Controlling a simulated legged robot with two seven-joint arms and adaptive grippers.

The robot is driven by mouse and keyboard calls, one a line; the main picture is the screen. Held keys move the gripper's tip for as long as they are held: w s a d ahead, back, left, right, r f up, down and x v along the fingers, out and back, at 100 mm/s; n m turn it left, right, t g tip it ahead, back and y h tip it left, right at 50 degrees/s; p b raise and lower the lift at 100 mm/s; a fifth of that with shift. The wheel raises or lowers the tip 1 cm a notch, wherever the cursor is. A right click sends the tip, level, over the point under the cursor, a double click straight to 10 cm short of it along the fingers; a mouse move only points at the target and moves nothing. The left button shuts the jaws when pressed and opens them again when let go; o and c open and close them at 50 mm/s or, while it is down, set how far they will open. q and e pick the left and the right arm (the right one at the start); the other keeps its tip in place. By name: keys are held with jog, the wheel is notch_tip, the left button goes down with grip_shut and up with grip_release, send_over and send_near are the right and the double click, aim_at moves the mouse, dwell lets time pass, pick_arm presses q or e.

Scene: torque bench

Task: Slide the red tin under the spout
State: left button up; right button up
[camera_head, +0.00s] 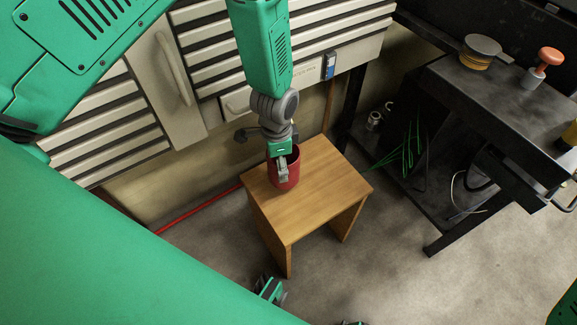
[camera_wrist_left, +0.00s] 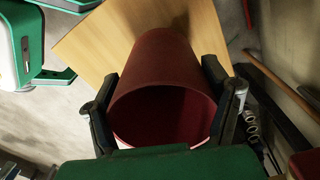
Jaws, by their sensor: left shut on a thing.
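The red tin (camera_head: 294,172) stands upright on the small wooden table (camera_head: 318,180), near its back left corner. Its open top faces up. My left gripper (camera_head: 282,168) comes down from above and is shut on the tin, partly covering it in the head view. In the left wrist view the tin (camera_wrist_left: 165,65) lies between the two dark fingers of the left gripper (camera_wrist_left: 160,78), one on each side, its open rim towards the camera. I cannot make out a spout in either view.
A dark metal bench (camera_head: 500,95) at the right carries a round tin (camera_head: 480,50) and an orange-topped object (camera_head: 546,62). Light drawer cabinets (camera_head: 215,65) stand behind the table. A red pipe (camera_head: 205,207) runs along the wall base. The table's front right is bare.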

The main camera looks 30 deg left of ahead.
pick_arm(q)
notch_tip(320, 180, down, 3)
jog(key=b, duration=0.3)
jog(key=shift+s+a+f, duration=0.1)
jog(key=shift+a+f, duration=0.05)
jog(key=shift+f, duration=0.05)
jog(key=shift+d+f, duration=0.1)
jog(key=shift+d, duration=0.15)
jog(key=shift+d+r, duration=0.3)
jog(key=shift+d, duration=0.15)
jog(key=shift+a+f, duration=0.15)
jog(key=o, duration=1.2)
jog(key=shift+a, duration=0.2)
jog(key=shift+o, duration=0.2)
jog(key=shift+a+f, duration=0.15)
jog(key=shift+a, duration=0.15)
jog(key=shift+d+r, duration=0.35)
jog(key=shift+r, duration=0.1)
notch_tip(320, 180, up, 6)
jog(key=shift+f+p, duration=0.15)
jog(key=shift+p, duration=0.95)
jog(key=shift+a+r, duration=0.2)
jog(key=shift+r, duration=0.4)
